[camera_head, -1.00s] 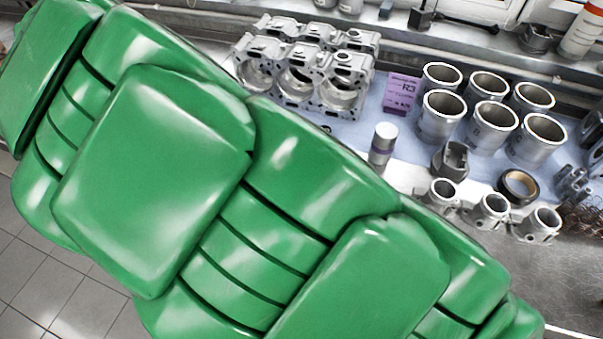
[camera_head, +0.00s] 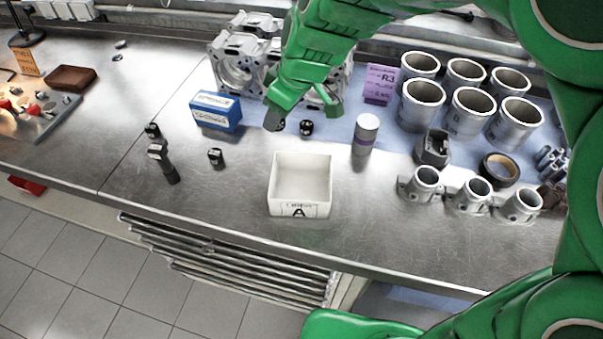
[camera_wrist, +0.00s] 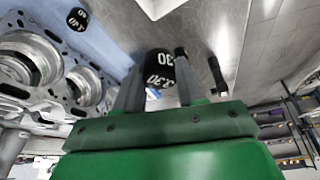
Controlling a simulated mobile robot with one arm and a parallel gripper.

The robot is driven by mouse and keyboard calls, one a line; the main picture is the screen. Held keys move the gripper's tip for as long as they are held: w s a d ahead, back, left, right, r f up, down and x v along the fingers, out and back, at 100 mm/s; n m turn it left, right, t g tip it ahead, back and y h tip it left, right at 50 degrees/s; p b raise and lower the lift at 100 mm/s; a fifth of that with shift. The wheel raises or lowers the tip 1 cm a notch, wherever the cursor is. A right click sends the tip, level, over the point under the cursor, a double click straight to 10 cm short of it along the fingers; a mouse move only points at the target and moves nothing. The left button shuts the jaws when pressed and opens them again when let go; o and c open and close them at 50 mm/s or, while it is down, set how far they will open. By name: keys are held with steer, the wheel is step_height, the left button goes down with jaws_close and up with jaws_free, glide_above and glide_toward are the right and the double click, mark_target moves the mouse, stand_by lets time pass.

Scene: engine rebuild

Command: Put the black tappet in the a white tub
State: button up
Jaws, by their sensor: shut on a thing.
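My gripper (camera_head: 275,119) hangs over the bench, left of and behind the white tub (camera_head: 301,207). In the wrist view its fingers (camera_wrist: 156,88) are shut on a black tappet (camera_wrist: 159,67) with white lettering. In the head view my gripper mostly hides this tappet. The tub is open, marked A on its front, and looks empty; its edge shows at the top of the wrist view (camera_wrist: 158,6). Another black tappet (camera_head: 306,127) stands between my gripper and the grey cylinder; it also shows in the wrist view (camera_wrist: 77,18).
A blue box (camera_head: 216,112) lies to the left. An engine block (camera_head: 238,65) is behind my arm. A grey cylinder (camera_head: 366,133) and metal sleeves (camera_head: 470,112) stand to the right.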

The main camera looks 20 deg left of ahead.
steer(key=s+d+f+n+g+h, duration=0.1)
steer(key=s+d+f+n+g, duration=0.25)
steer(key=s+d+n, duration=1)
steer(key=m, duration=0.2)
glide_above(298, 194)
steer(key=d, duration=0.1)
steer(key=shift+g, duration=0.35)
steer(key=f, duration=0.8)
steer(key=shift+w+d+f, duration=0.2)
steer(key=shift+w+f, duration=0.15)
steer(key=shift+w+a+f, duration=0.1)
steer(key=shift+w+f, duration=0.05)
steer(key=shift+f, duration=0.1)
steer(key=shift+w+f, duration=0.1)
steer(key=shift+f, duration=1.5)
steer(key=shift+f, duration=0.1)
steer(key=o, duration=1.1)
steer(key=shift+c, duration=0.2)
